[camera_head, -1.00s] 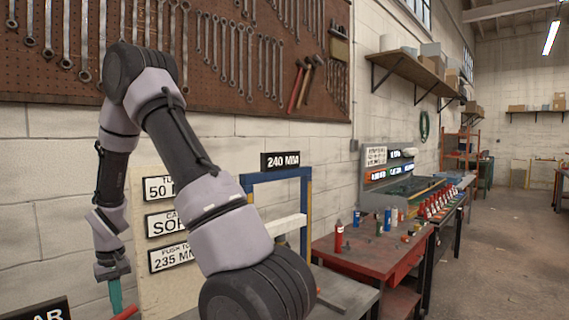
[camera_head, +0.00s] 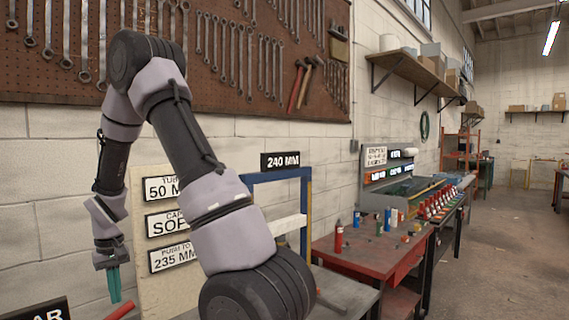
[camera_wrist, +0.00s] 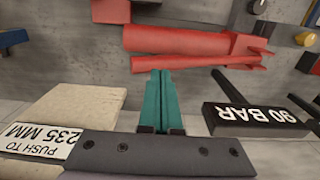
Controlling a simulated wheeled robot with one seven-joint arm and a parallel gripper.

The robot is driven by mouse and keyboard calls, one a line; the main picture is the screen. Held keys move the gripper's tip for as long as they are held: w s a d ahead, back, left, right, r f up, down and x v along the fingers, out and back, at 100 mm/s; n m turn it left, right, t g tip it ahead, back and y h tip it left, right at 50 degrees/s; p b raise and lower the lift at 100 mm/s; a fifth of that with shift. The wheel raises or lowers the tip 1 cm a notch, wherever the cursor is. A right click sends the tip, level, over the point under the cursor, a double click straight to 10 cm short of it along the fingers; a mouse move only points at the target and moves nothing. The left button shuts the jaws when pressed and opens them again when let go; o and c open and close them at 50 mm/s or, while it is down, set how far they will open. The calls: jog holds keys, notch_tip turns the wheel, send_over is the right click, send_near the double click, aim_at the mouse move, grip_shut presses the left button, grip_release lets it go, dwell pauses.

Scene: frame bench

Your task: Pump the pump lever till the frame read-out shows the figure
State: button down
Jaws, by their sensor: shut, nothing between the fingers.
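My gripper (camera_head: 114,285) has teal fingers, shut and empty, pointing down at the lower left of the head view. A red bar end (camera_head: 120,311), apparently the pump lever, shows just below the fingertips. In the wrist view, the fingertips (camera_wrist: 160,75) are close to a thin red bar (camera_wrist: 195,63), beside a thicker red cylinder (camera_wrist: 180,38). I cannot tell which of these is the lever or whether they touch. The frame read-out (camera_head: 281,161) shows 240 MM above the blue and yellow frame (camera_head: 306,195). A plate (camera_head: 172,256) reads PUSH TO 235 MM.
A 90 BAR display (camera_wrist: 250,116) stands right of the fingers in the wrist view. A pale board (camera_head: 148,205) with plates stands behind my arm. A red table (camera_head: 365,250) with bottles is to the right. My arm hides part of the bench.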

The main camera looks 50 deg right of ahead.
jog(key=shift+r, duration=0.9)
dwell(0.8)
jog(key=s+d+r+m+t, duration=0.1)
jog(key=s+r, duration=0.2)
jog(key=r, duration=0.3)
jog(key=s+d+r+t+y, duration=0.1)
jog(key=s+r, duration=0.1)
jog(key=r, duration=0.5)
jog(key=s+d+r+m+t, duration=0.1)
jog(key=s+r, duration=0.2)
jog(key=r, duration=0.3)
jog(key=s+d+r+m+t, duration=0.1)
jog(key=s+r+t, duration=0.1)
jog(key=s+r, duration=0.3)
jog(key=s+d+r+m+t+y, duration=0.1)
jog(key=s+r, duration=0.4)
jog(key=s, duration=0.5)
jog(key=shift+d+r+t, duration=0.15)
jog(key=shift+t, duration=0.45)
